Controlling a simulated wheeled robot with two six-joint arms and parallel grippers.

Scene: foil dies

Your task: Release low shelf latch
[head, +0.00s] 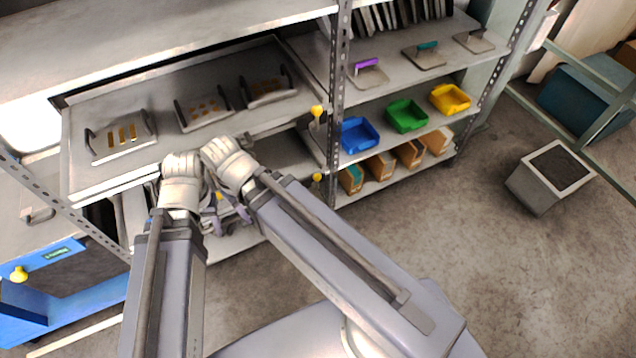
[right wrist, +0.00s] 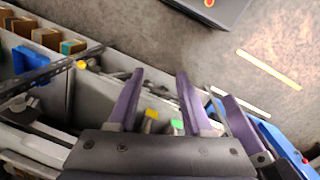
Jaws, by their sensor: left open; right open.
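Two yellow knobs sit on the front of the grey shelf unit beside its upright. The upper knob (head: 316,110) is at the drawer's right corner and the lower knob (head: 317,178) is at the low shelf level. A yellow-tipped part (right wrist: 81,65), perhaps one of these knobs, shows in the right wrist view. My left gripper (head: 212,224) is open at the low shelf's front, left of the knobs, partly hidden by my wrists. My right gripper (right wrist: 158,95) is open, with no object clearly between its fingers. Both are apart from the knobs.
The pulled-out drawer (head: 105,175) above my grippers holds several handled plates. Blue, green and yellow bins (head: 407,116) stand on the right shelves. A blue cart (head: 75,290) is at lower left. A grey box (head: 540,195) stands on otherwise open floor at right.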

